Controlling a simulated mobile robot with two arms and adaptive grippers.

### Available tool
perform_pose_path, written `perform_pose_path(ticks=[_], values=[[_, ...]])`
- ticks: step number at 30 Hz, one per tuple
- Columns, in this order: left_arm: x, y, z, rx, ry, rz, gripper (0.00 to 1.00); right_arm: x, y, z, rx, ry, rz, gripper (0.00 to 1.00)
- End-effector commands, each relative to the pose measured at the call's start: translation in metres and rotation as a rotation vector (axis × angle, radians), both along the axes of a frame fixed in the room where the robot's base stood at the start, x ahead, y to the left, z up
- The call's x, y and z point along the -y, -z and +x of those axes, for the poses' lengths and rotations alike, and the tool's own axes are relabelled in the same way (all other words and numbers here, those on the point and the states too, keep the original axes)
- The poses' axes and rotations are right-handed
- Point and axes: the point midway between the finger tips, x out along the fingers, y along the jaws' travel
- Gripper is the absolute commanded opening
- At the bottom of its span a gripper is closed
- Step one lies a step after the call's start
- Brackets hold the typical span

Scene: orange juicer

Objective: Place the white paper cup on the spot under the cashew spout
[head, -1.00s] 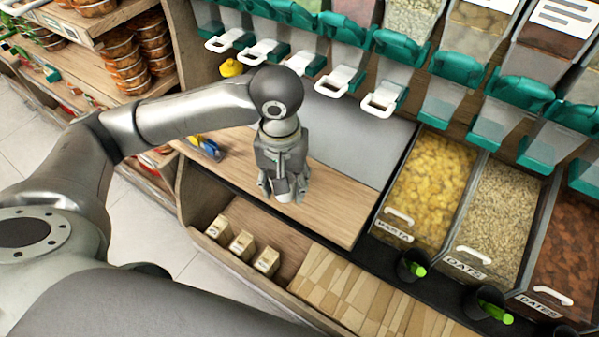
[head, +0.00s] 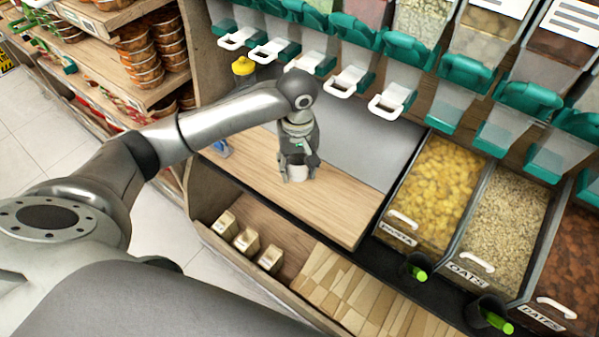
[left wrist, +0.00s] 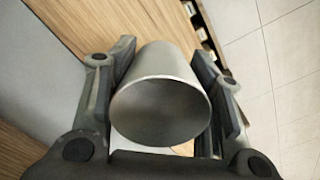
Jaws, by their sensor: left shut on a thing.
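My left gripper (head: 297,170) is shut on the white paper cup (head: 298,172) over the wooden counter (head: 345,222). In the left wrist view the cup (left wrist: 163,95) sits between the two fingers, its open mouth facing the camera. I cannot tell whether its base touches the counter. A row of dispensers with teal spouts (head: 362,35) and white handles hangs behind the counter. Which spout is the cashew one cannot be read. The arm and gripper hide part of the counter behind the cup. My right gripper is not in view.
A grey panel (head: 370,140) lies along the back of the counter. A yellow-topped bottle (head: 243,68) stands at the back left. Bins of pasta (head: 437,185) and oats (head: 505,210) are on the right. Small boxes (head: 246,241) sit on the shelf below. The counter's front right is clear.

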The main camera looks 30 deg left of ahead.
Motion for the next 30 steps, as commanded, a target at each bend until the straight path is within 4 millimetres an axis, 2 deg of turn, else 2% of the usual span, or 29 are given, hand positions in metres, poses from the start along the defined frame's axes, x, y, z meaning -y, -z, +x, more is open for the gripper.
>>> perform_pose_path(ticks=[3, 9, 17, 24, 30], values=[[-0.007, 0.024, 0.015, -0.005, -0.003, 0.001, 0.38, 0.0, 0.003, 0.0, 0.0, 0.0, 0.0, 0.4], [-0.014, 0.046, 0.033, -0.001, -0.001, 0.0, 0.38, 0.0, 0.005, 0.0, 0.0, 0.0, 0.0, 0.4], [-0.018, 0.057, 0.042, -0.001, 0.0, 0.0, 0.38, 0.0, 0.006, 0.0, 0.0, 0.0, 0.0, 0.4], [-0.019, 0.088, 0.042, -0.002, 0.001, 0.001, 0.38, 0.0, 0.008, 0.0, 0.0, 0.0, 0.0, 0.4], [-0.019, 0.088, 0.042, -0.001, 0.002, 0.001, 0.38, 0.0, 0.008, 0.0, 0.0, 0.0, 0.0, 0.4]])
